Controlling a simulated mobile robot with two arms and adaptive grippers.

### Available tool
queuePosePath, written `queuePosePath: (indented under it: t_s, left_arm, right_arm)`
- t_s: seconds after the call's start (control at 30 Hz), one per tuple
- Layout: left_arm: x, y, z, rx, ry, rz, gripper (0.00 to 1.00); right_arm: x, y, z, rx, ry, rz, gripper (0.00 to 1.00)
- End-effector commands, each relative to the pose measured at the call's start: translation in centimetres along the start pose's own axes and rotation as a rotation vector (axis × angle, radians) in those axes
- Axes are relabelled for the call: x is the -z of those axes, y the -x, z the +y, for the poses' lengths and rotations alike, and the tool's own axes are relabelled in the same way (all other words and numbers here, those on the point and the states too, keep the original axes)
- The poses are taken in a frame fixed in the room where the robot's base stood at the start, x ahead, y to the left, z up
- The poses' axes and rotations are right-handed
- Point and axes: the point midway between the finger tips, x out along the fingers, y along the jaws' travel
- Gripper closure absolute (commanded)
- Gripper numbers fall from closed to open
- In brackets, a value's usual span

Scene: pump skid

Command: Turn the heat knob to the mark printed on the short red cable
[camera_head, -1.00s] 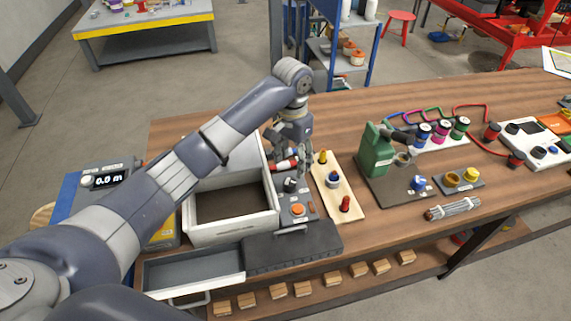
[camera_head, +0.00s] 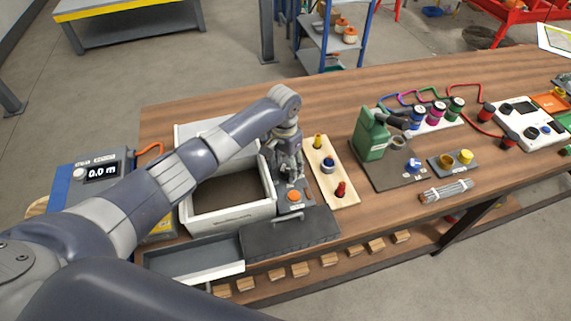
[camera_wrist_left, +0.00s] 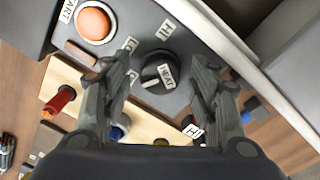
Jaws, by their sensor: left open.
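The black heat knob (camera_wrist_left: 158,73), with a light HEAT label, sits on a grey control panel (camera_head: 283,206). Small light labels, one apparently LO and one HI, lie around it. My left gripper (camera_head: 290,172) is above the panel and hides the knob in the head view. In the left wrist view its open fingers (camera_wrist_left: 160,82) appear on either side of the knob; contact cannot be told. A red cable (camera_head: 464,87) and another red cable (camera_head: 484,139) lie at the right of the bench. Their printed marks are too small to read. My right gripper is out of view.
An orange START button (camera_wrist_left: 95,24) is on the same panel. A wooden board (camera_head: 320,155) with coloured pegs stands right of it, and an open white box (camera_head: 228,214) left. Open bench lies behind the board.

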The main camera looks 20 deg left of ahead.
Motion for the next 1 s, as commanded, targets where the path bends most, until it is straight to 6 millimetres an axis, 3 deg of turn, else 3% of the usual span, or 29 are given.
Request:
queuePosePath:
  t_s: [0.1,0.23,0.43,0.63,1.0]
  left_arm:
    - [0.0,-0.1,0.0,0.0,0.0,0.0,0.46]
    - [0.0,-0.1,0.0,0.001,0.0,0.0,0.46]
    - [0.0,-0.1,0.0,0.001,0.0,0.0,0.9]
    - [0.0,0.0,0.0,0.001,-0.002,0.0,0.9]
    - [0.1,0.1,0.0,0.0,-0.132,-0.004,0.9]
  right_arm:
    - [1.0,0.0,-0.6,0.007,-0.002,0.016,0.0]
    - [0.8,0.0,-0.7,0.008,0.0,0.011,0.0]
    - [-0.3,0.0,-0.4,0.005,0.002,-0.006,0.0]
    - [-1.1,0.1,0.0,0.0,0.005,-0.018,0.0]
    - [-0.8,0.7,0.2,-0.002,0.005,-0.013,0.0]
